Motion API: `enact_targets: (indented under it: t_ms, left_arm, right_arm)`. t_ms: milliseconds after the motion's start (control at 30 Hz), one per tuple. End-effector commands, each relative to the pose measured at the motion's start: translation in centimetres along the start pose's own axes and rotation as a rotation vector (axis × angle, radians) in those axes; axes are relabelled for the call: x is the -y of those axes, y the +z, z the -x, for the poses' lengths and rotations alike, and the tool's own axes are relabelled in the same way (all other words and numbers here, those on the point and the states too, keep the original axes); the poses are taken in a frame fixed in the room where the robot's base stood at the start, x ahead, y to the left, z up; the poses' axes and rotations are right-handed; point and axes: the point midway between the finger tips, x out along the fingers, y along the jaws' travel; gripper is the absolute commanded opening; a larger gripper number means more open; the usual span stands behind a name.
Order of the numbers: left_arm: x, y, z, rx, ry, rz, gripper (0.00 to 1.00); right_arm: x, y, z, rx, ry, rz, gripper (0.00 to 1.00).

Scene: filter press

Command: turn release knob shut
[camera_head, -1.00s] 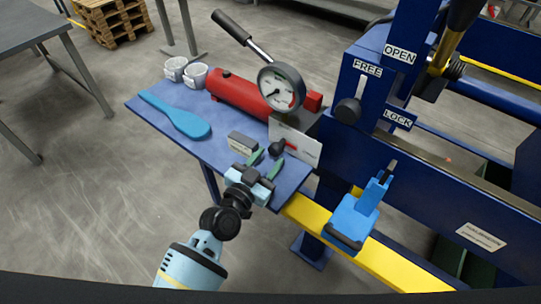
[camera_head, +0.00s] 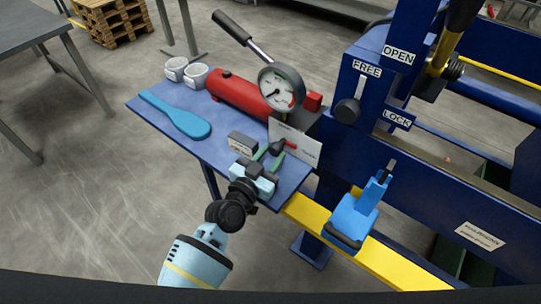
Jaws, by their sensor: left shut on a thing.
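A small red part shows just right of the knob. My right gripper is not in view.
A round gauge (camera_head: 281,87) and a pump handle (camera_head: 232,27) rise above the pump. The blue press frame (camera_head: 430,160) stands at the right.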

Motion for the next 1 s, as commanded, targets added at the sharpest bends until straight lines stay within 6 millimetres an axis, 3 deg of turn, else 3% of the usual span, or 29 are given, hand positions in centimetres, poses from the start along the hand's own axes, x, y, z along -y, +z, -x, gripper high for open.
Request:
enact_targets:
  t_ms: [233, 600, 633, 667, 1000]
  left_arm:
    - [0.02, -0.23, 0.0, 0.016, 0.002, 0.142, 0.11]
    - [0.0, -0.06, 0.02, 0.02, 0.002, 0.166, 0.11]
    - [0.0, -0.06, 0.02, 0.02, 0.002, 0.166, 0.36]
    - [0.0, -0.06, 0.02, 0.02, 0.002, 0.166, 0.4]
    - [-0.02, -0.06, 0.23, 0.02, 0.003, 0.165, 0.42]
  right_arm:
    - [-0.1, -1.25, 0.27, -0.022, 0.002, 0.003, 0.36]
    - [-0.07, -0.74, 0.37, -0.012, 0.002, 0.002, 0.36]
    - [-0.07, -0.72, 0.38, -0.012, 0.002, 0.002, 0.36]
    - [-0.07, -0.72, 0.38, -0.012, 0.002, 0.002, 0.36]
    - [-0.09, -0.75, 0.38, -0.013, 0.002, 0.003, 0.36]
